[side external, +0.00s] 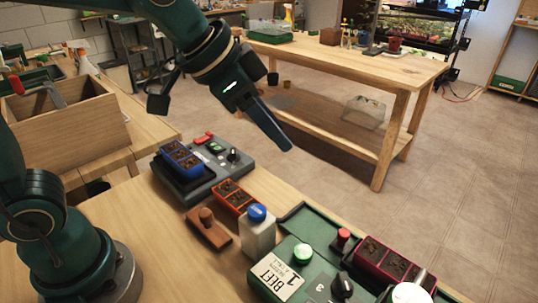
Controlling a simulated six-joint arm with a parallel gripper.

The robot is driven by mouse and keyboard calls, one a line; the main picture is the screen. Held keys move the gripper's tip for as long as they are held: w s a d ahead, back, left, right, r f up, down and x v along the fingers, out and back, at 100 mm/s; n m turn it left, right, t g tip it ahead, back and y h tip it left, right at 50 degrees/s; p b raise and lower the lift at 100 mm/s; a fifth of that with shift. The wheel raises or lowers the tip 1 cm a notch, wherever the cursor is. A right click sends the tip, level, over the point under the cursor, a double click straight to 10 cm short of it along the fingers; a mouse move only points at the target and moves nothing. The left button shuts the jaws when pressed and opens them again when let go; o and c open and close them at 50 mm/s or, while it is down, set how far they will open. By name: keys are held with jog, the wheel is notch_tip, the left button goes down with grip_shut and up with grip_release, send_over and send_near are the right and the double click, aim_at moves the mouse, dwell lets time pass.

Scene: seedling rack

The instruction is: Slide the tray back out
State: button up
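Three small seedling trays with dark soil cells are in the side external view. The blue tray (182,158) sits on a dark grey device (207,183) with a red button and black knob. The orange tray (231,196) lies on the bench just in front of that device. The crimson tray (386,262) sits at the green belt unit (310,215) at the lower right, beside a red button. My gripper (289,148) hangs in the air above and to the right of the blue tray, touching nothing visible. Its fingers overlap from this angle, so their opening is unclear.
A white round-topped object (410,293) is cut off below. Bare bench lies at front left.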

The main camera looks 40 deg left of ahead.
jog(key=w+d+f+m+g, duration=0.2)
jog(key=w+d+f, duration=0.3)
jog(key=d, duration=0.1)
jog(key=g, duration=0.1)
send_over(343, 232)
jog(key=s+a, duration=0.2)
notch_tip(343, 232, down, 8)
jog(key=shift+m+h, duration=0.3)
jog(key=shift+m, duration=0.1)
jog(key=shift+x, duration=2.15)
jog(key=shift+w+d+r, duration=0.1)
jog(key=shift+d, duration=0.05)
grip_shut()
